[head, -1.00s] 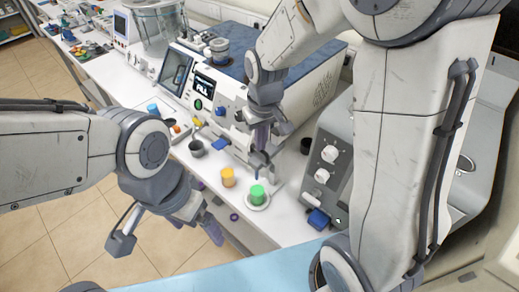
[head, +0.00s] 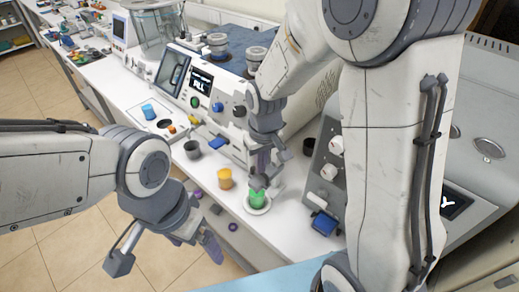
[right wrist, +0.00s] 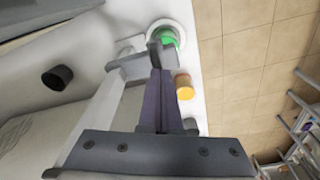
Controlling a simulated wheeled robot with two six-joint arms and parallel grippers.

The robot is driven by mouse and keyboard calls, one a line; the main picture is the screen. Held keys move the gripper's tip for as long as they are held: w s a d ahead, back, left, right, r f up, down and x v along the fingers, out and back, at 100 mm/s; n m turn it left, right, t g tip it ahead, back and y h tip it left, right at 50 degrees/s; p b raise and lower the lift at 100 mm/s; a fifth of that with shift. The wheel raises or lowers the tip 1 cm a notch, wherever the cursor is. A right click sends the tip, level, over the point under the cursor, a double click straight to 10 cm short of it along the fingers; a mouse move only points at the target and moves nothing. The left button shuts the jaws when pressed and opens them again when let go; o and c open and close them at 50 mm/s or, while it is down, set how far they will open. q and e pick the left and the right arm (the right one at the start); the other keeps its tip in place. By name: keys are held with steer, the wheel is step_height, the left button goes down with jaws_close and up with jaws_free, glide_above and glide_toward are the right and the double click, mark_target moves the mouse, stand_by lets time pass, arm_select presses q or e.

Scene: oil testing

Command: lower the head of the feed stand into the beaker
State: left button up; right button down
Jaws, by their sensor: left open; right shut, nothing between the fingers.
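The green beaker (head: 257,201) stands on a white round dish near the bench's front edge; it also shows at the top of the right wrist view (right wrist: 166,38). The grey head of the feed stand (head: 258,182) is right over the beaker's mouth and overlaps its top; I cannot tell how deep its tip sits. In the right wrist view the dark head (right wrist: 153,57) partly hides the beaker. My right gripper (head: 264,164) is shut with nothing held, its fingers right at the stand's head. My left gripper (head: 212,243) is open and empty, off the bench's front edge.
A yellow beaker (head: 225,179) stands just left of the green one, with a dark grey cup (head: 192,149) further left. The white instrument with a screen (head: 200,84) is behind. A grey box with white knobs (head: 328,172) bounds the right side.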

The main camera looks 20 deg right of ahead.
arm_select(q)
steer(key=shift+f, duration=0.15)
arm_select(e)
steer(key=shift+s+f, duration=0.15)
steer(key=shift+f, duration=0.1)
arm_select(q)
steer(key=shift+r+p, duration=0.4)
steer(key=shift+p, duration=0.2)
arm_select(e)
steer(key=s, duration=0.1)
steer(key=s+r, duration=0.1)
steer(key=shift+s+d, duration=0.3)
steer(key=shift+s, duration=0.05)
arm_select(q)
steer(key=shift+f+b, duration=0.4)
arm_select(e)
step_height(320, 180, up, 10)
steer(key=s, duration=0.1)
steer(key=shift+r, duration=0.2)
steer(key=shift+d, duration=0.1)
